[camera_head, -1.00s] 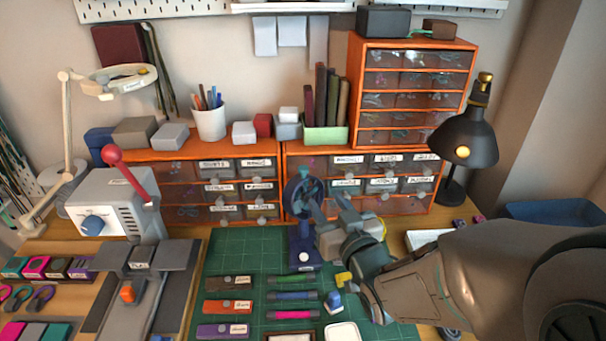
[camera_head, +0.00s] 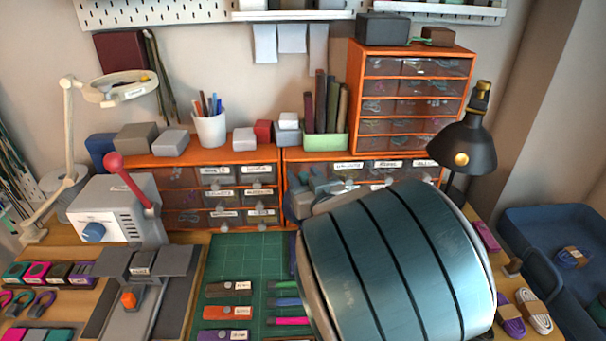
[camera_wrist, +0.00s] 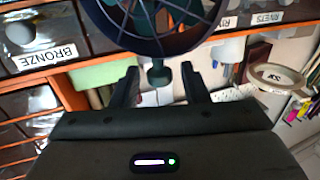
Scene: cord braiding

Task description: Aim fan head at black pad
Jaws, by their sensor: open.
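The fan's round dark blue cage (camera_wrist: 172,22) fills the top middle of the wrist view, cut off by the frame edge. A short teal knob (camera_wrist: 158,74) hangs below it. My gripper (camera_wrist: 159,76) is open, its two dark fingers on either side of the knob, with gaps visible. In the head view my arm covers most of the fan; only a strip of its dark blue base (camera_head: 292,256) shows. I cannot pick out the black pad with certainty; a dark block (camera_head: 57,270) sits in the coloured row at left.
The green cutting mat (camera_head: 245,250) holds several labelled bars and coloured tools. Orange drawer cabinets (camera_head: 280,155) stand close behind. A grey machine with a red-knobbed lever (camera_head: 120,205) is at left. A black lamp (camera_head: 466,145) stands at right.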

